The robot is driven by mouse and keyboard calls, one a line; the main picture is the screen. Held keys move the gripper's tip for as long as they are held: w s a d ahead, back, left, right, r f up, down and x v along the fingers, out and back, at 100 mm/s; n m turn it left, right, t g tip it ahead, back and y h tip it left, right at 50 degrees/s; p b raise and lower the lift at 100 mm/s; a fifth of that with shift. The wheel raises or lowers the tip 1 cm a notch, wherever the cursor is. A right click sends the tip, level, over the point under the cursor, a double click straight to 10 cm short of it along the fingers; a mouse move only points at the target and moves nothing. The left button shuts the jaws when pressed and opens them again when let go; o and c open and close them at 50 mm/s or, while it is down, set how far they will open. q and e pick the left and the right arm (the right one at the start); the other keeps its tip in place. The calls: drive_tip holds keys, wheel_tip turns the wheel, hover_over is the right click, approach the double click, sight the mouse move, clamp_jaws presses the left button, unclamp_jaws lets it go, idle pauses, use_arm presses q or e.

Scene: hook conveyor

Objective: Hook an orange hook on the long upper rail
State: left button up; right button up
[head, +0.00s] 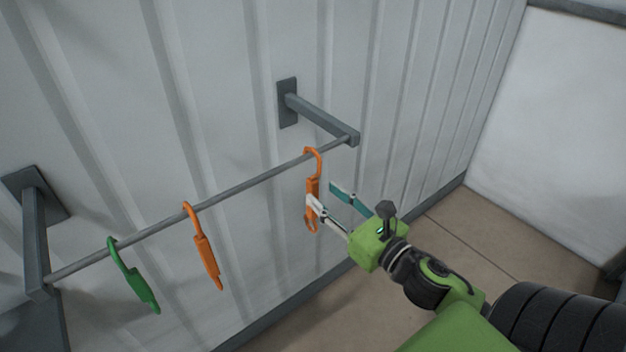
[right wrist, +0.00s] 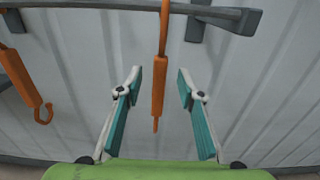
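A grey rail (head: 160,227) runs along the wall between two brackets in the head view. Two orange hooks hang from it: one near the middle (head: 206,255) and one near the right end (head: 313,187). My right gripper (head: 325,197) is open at the right-end hook. In the right wrist view this hook (right wrist: 158,88) appears between the spread fingers (right wrist: 160,74), with a gap on each side. Its top is cut off there. The other orange hook (right wrist: 20,80) shows at the left of that view. My left gripper is not in view.
A green hook (head: 133,276) hangs on the rail left of both orange ones. The right bracket (head: 322,119) juts out from the ribbed wall just beyond the right-end hook. The floor (head: 500,230) at the right looks clear.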

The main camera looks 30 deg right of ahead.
sight(315, 188)
drive_tip(key=shift+w+a+p, duration=0.2)
drive_tip(key=shift+w+p, duration=0.5)
drive_tip(key=shift+w, duration=2)
clamp_jaws()
